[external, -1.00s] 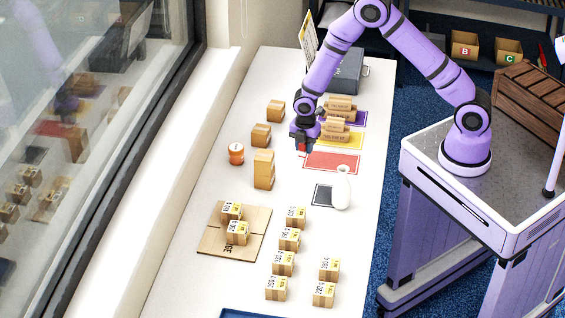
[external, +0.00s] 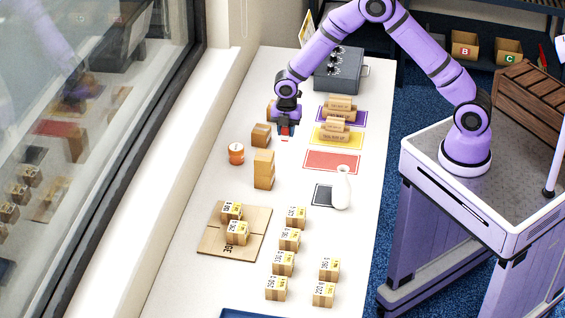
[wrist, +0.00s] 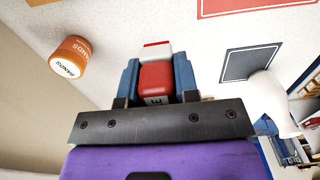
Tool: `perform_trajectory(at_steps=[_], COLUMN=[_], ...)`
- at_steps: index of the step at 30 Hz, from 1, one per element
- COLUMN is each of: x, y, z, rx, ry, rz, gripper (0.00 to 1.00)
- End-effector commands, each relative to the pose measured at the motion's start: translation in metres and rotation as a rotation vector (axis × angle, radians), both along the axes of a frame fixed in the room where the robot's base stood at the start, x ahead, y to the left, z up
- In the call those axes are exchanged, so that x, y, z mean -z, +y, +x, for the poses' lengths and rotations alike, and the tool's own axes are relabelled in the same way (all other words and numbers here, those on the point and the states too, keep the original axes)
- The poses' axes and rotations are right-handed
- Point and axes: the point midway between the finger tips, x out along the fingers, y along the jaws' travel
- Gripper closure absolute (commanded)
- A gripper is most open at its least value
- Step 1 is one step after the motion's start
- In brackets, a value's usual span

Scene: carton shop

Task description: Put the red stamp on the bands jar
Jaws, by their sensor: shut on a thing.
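The red stamp (wrist: 156,76) is held between the two blue fingers of my gripper (wrist: 158,82) in the wrist view. A white and red end of it shows past the fingertips. In the external view my gripper (external: 286,130) hangs over the back part of the table, and a bit of the red stamp (external: 285,131) shows. The bands jar (external: 236,154) is a small orange jar with a pale lid. It stands on the table to the left and nearer than my gripper, apart from it. In the wrist view the jar (wrist: 70,60) is at the upper left.
A red mat (external: 332,161), a white bottle (external: 343,190) and a dark pad (external: 322,195) lie to the right. Several labelled cartons (external: 289,239) fill the front. The window wall borders the left.

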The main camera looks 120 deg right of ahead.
Motion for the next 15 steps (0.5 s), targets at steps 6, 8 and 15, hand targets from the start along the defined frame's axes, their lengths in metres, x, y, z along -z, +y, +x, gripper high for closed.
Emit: perform_trajectory(at_steps=[6,8,15], x=[-0.003,-0.002,0.004], y=[-0.019,-0.027,-0.06], z=[0.026,0.036,0.079], rx=[-0.015,-0.015,-0.015], ry=[0.0,0.0,-0.001], rz=[0.0,0.0,-0.001], gripper=[0.95,0.95,0.95])
